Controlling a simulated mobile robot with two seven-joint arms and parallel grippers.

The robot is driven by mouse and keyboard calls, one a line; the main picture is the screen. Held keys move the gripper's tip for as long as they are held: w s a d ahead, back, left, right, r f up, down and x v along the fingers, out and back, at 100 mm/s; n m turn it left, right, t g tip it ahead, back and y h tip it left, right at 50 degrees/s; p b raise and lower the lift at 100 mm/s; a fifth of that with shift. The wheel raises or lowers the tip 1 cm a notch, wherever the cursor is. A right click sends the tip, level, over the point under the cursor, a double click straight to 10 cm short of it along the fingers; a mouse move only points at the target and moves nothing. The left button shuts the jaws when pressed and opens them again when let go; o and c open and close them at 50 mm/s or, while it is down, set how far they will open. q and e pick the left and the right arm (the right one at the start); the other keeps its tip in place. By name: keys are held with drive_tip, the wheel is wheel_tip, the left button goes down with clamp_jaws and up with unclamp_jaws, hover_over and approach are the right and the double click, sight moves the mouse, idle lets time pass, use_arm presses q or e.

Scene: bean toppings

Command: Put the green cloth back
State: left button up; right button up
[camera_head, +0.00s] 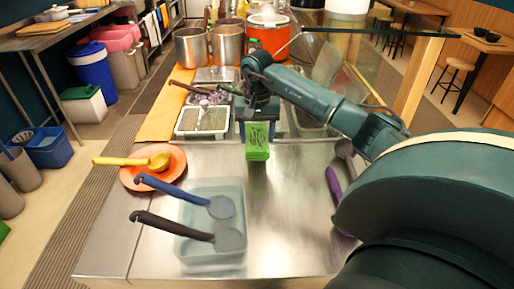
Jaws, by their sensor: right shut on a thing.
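The green cloth (257,148) is a small bright green piece with dark markings. It hangs below my right gripper (258,122), near the back edge of the steel counter (290,215). My right gripper is shut on the cloth, and its arm comes in from the right. The fingertips are largely hidden by the cloth and the gripper body. I cannot tell whether the cloth touches the counter. My left gripper is not in view.
A water-filled clear tub (183,247) holds blue-handled (170,188) and black-handled (165,226) ladles. An orange plate (133,183) bears a yellow ladle (125,161). Topping trays (203,121) and steel pots (191,48) stand behind. A purple-handled utensil (333,187) lies right. The middle counter is clear.

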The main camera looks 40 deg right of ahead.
sight(257, 137)
drive_tip(key=shift+f, duration=2.6)
drive_tip(key=shift+f, duration=0.1)
drive_tip(key=shift+f, duration=0.15)
drive_tip(key=o, duration=0.9)
wheel_tip(257, 137, up, 12)
drive_tip(key=shift+r+b, duration=0.25)
drive_tip(key=shift+b, duration=0.15)
